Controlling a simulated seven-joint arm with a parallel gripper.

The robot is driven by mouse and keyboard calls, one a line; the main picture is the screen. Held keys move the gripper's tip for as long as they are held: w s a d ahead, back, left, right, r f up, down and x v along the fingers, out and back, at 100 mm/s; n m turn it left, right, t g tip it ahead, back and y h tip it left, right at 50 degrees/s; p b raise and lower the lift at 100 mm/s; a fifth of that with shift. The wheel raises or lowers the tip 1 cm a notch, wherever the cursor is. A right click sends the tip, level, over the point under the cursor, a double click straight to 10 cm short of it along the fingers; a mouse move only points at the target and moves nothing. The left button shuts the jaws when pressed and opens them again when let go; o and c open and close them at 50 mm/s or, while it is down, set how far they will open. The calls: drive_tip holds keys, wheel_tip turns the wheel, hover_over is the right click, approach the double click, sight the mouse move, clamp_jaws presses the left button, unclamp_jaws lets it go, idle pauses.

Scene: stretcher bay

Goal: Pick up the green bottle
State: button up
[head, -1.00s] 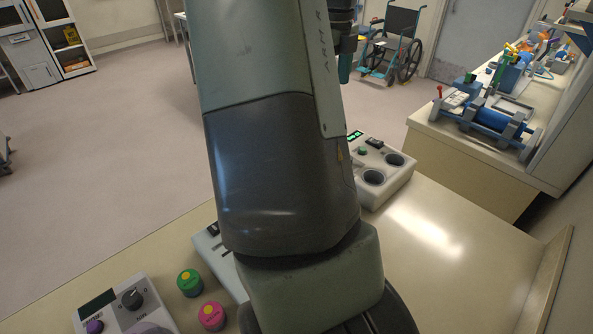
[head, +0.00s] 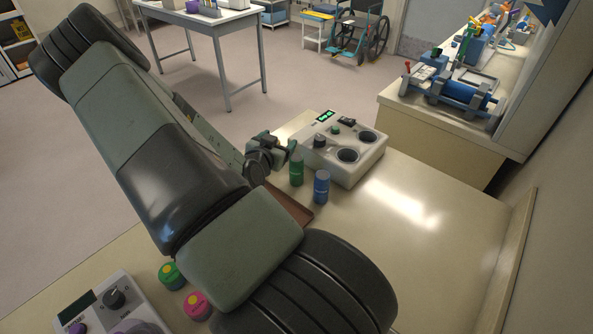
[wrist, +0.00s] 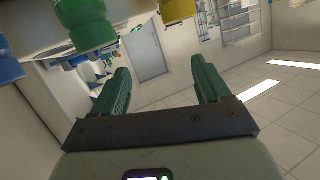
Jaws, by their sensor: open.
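The green bottle (head: 297,170) stands upright on the cream counter, in front of the white device with two round wells. A blue bottle (head: 321,187) stands just to its right and nearer the camera. My gripper (head: 289,146) is by the green bottle's top, slightly to its left; I cannot tell from the head view how large the gap is. The wrist view looks upside down. Its two green fingers (wrist: 160,85) are spread with nothing between them. A green item (wrist: 88,25), likely the bottle, shows at its upper left, outside the fingers.
The white device (head: 345,142) stands close behind the bottles. A brown tray (head: 292,207) lies partly under my arm. A green pot (head: 170,275), a pink pot (head: 197,305) and a dial box (head: 115,310) are at front left. The counter's right side is clear.

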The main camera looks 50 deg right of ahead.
sight(294, 169)
drive_tip(key=shift+n+g+y, duration=0.4)
drive_tip(key=shift+n+y, duration=0.1)
drive_tip(key=shift+n, duration=0.2)
drive_tip(key=s+a+f, duration=0.1)
drive_tip(key=s+f, duration=0.1)
drive_tip(key=s+a+f, duration=0.1)
drive_tip(key=s, duration=0.1)
drive_tip(key=s+a+f, duration=0.1)
drive_tip(key=s+f, duration=0.1)
drive_tip(key=shift+s+a+f, duration=0.1)
drive_tip(key=shift+s+f, duration=0.05)
drive_tip(key=shift+f, duration=0.15)
drive_tip(key=shift+s+f, duration=0.15)
drive_tip(key=shift+f, duration=0.1)
drive_tip(key=x, duration=0.7)
drive_tip(key=shift+f, duration=0.1)
drive_tip(key=c, duration=1.2)
